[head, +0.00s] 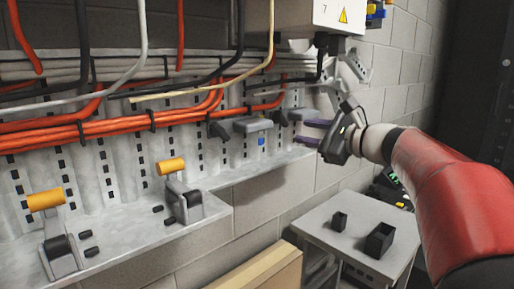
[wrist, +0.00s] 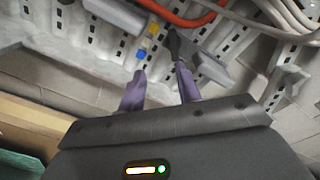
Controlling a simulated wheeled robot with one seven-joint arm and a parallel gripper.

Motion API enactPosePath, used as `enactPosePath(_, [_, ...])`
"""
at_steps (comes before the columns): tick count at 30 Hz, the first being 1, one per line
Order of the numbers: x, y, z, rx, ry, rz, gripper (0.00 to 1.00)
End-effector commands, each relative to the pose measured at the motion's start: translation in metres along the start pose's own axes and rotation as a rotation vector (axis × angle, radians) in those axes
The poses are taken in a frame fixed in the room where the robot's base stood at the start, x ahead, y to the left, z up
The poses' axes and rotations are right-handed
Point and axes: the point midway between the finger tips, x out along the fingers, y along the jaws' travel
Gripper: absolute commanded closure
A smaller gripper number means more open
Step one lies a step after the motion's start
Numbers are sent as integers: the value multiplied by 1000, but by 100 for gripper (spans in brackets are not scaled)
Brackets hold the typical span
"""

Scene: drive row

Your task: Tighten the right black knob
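The right black knob (head: 280,117) sits on the perforated wall panel, at the left end of a grey bracket (head: 301,114). In the wrist view, the knob (wrist: 174,43) is beyond the fingertips, closer to the right finger. A left black knob (head: 217,130) sits beside another grey bracket (head: 252,125). My gripper (head: 305,132) has two purple fingers pointing left, close to the right knob. The wrist view shows the fingers (wrist: 161,72) apart with nothing between them. Contact with the knob cannot be made out.
Orange cables (head: 110,128) run above the knobs. A blue piece (head: 262,141) is below the left bracket. Two orange-handled levers (head: 172,167) (head: 45,200) stand on the ledge at left. A grey stand (head: 340,258) with black boxes is below my arm.

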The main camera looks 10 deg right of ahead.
Motion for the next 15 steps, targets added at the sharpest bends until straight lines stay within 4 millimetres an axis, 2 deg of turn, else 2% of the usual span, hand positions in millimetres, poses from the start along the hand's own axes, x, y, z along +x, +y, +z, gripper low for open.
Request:
enactPosePath(2, [-2, 36, 8, -101, 45, 85, 66])
enactPosePath(4, [-8, 81, 10, -242, 102, 199, 66])
enactPosePath(7, [-30, 154, 8, -502, 178, 402, 66])
enactPosePath(9, [-53, 202, 1, -699, 214, 549, 66])
enactPosePath(12, [-92, 260, -14, -990, 242, 761, 66])
enactPosePath(15, [-131, 302, -33, -1266, 242, 958, 66])
